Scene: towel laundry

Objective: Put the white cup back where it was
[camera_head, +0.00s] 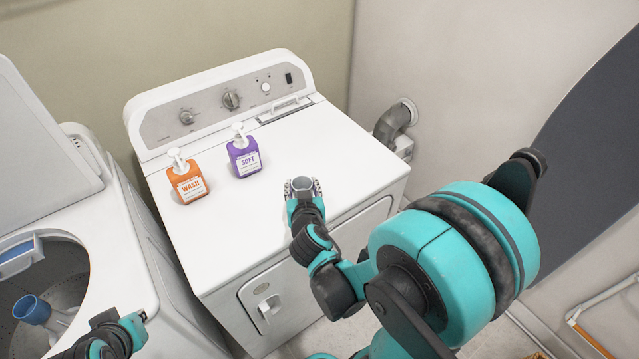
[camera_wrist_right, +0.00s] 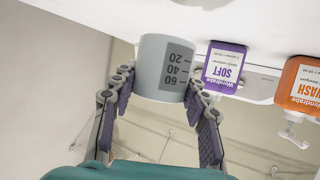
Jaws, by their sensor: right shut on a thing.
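The white cup (camera_wrist_right: 166,66) is a small pale measuring cup with a grey panel of marks reading 20, 40 and 60. It appears upside down in the right wrist view, between the two fingers of my right gripper (camera_wrist_right: 161,90), which is shut on it. In the head view my right gripper (camera_head: 303,187) is over the right part of the white dryer top (camera_head: 270,215), with the cup mostly hidden in it. I cannot tell whether the cup touches the top. Part of my left arm shows at the bottom left; its fingers are not clear.
An orange WASH bottle (camera_head: 187,182) and a purple SOFT bottle (camera_head: 244,157), both with white pumps, stand on the dryer left of the right gripper. An open washer (camera_head: 120,265) with a blue-topped agitator (camera_head: 32,309) is at the left. The dryer top's front middle is clear.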

